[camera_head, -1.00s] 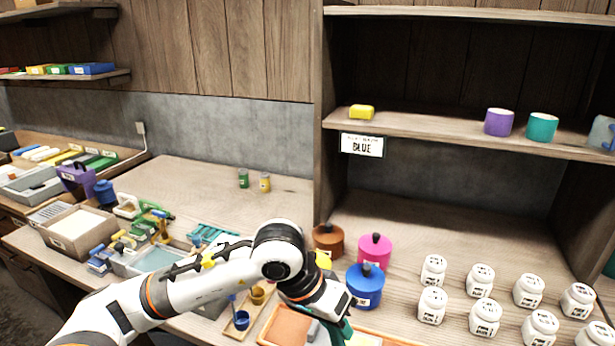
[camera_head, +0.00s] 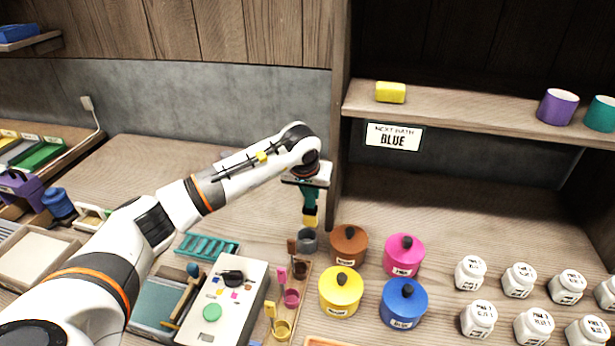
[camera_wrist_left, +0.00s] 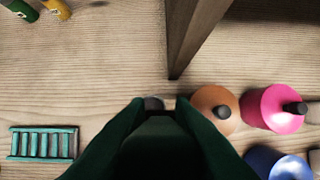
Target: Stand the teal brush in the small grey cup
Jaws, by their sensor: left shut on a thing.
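My left gripper (camera_head: 309,188) is shut on the teal brush (camera_head: 310,209), which hangs roughly upright with a yellowish end down. The small grey cup (camera_head: 308,240) stands on the bench just below that end. The brush's tip is close over the cup's rim; I cannot tell whether it is inside. In the left wrist view my dark green fingers (camera_wrist_left: 152,135) fill the lower middle and hide most of the brush. A bit of the grey cup (camera_wrist_left: 153,103) shows beyond them. My right gripper is out of view.
Brown (camera_head: 348,246), pink (camera_head: 404,256), yellow (camera_head: 341,292) and blue (camera_head: 405,303) lidded pots stand right of the cup. A wooden tray of small cups (camera_head: 292,298) lies in front. A shelf upright (camera_head: 340,120) rises behind.

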